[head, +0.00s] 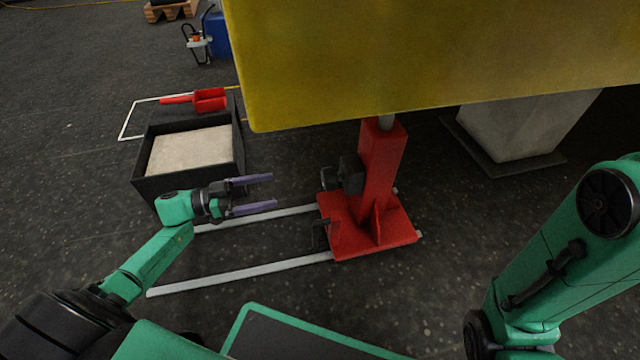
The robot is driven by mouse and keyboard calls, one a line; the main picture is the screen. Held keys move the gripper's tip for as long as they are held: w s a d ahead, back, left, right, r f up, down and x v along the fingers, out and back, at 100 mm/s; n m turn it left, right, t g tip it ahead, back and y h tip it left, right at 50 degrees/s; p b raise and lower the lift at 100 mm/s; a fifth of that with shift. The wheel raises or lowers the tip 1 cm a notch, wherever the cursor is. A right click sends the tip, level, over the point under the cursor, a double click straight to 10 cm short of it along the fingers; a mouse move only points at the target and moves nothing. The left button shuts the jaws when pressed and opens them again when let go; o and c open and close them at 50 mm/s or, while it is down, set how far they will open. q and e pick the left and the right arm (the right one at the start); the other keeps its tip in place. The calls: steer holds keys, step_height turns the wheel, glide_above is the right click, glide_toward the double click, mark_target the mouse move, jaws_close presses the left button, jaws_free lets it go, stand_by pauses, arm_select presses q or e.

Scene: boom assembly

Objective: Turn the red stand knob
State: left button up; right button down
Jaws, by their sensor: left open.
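The red stand (378,175) stands upright on its red base plate, under a large yellow body. A dark round knob (327,178) sticks out to the left from a black block (350,174) on its column. A small black handle (319,236) is on the left edge of the base plate. My left gripper (271,192) is open and empty, with its two purple-grey fingers pointing right towards the knob and a gap between them. My right arm shows at the right, but its gripper is out of view.
The yellow body (430,60) hangs over the stand. A black box of pale sand (140,188) stands behind my left gripper. White lines (240,271) run along the floor to the stand. A concrete block (525,125) stands at the right. A red scoop (210,99) lies behind the box.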

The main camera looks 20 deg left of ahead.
mark_target(323, 180)
arm_select(q)
steer(key=b+x, duration=0.3)
steer(key=x, duration=1)
steer(key=shift+w+d+f, duration=0.15)
steer(key=shift+w+d, duration=0.05)
steer(key=shift+d, duration=0.1)
steer(key=shift+w+d, duration=0.25)
steer(key=shift+d, duration=0.15)
steer(key=c, duration=1.3)
steer(key=shift+m, duration=0.5)
